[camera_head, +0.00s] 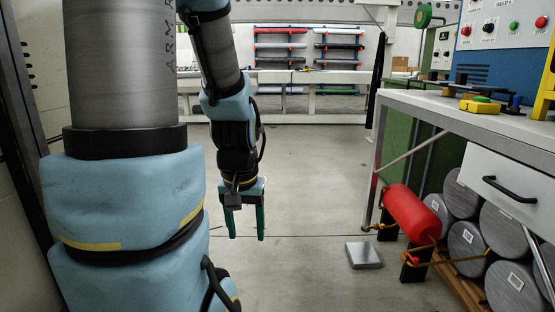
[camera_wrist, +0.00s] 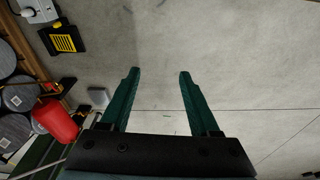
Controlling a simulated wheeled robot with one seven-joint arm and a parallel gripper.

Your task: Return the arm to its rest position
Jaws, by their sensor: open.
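My gripper (camera_head: 246,226) hangs from my arm, pointing down over the bare concrete floor in the head view. It is open and empty, with its two green fingers apart. In the wrist view my gripper (camera_wrist: 158,76) shows nothing between the fingers, only floor. My arm is bent, with its blue padded links filling the left of the head view. The gripper is left of the workbench and clear of it.
At right stands a workbench (camera_head: 408,102) with a drawer and a control panel (camera_head: 492,28). Below it are a red cylinder (camera_head: 410,212) and several grey drums (camera_head: 467,246). A flat grey block (camera_head: 364,255) lies on the floor. Open floor (camera_head: 310,170) extends behind my gripper.

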